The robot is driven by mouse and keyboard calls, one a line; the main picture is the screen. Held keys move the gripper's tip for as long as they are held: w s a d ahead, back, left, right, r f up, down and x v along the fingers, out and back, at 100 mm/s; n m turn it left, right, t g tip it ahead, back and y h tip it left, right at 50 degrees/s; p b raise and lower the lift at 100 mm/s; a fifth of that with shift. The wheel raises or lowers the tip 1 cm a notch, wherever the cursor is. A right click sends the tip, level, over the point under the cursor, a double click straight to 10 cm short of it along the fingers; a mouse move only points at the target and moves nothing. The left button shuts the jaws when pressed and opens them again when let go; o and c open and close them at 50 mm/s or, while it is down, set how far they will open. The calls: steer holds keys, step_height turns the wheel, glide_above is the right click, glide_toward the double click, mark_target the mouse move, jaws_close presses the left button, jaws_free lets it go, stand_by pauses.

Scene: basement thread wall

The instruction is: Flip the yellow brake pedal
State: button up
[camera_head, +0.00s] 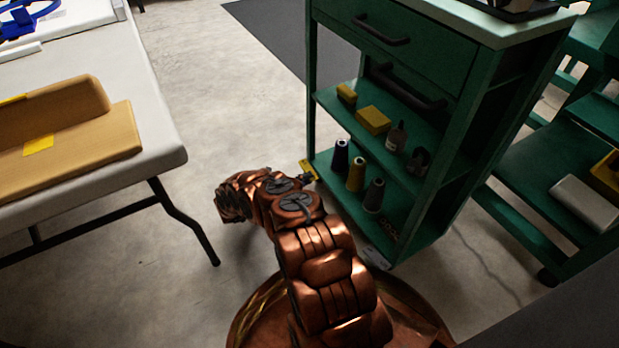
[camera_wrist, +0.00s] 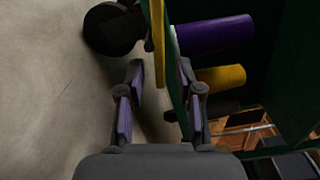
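The yellow brake pedal (camera_head: 308,168) is a small yellow piece low at the near left corner of the green cart. In the wrist view a narrow yellow strip, which looks like the pedal (camera_wrist: 158,40), runs down beside the cart's green edge, near a black caster wheel (camera_wrist: 113,30). My gripper (camera_wrist: 157,75) is open. Its two fingers stand apart, with the lower end of the strip between them in the picture. I cannot tell whether either finger touches it. In the head view my copper arm reaches toward that corner, and the fingers cannot be made out.
The green cart (camera_head: 400,40) has shelves with thread spools (camera_head: 355,174), yellow boxes and a bottle. A purple spool (camera_wrist: 215,36) lies close to my right finger in the wrist view. A white table (camera_head: 165,140) stands left. Concrete floor lies clear between.

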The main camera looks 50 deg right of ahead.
steer(key=shift+x, duration=0.95)
jaws_close()
steer(key=shift+w, duration=0.1)
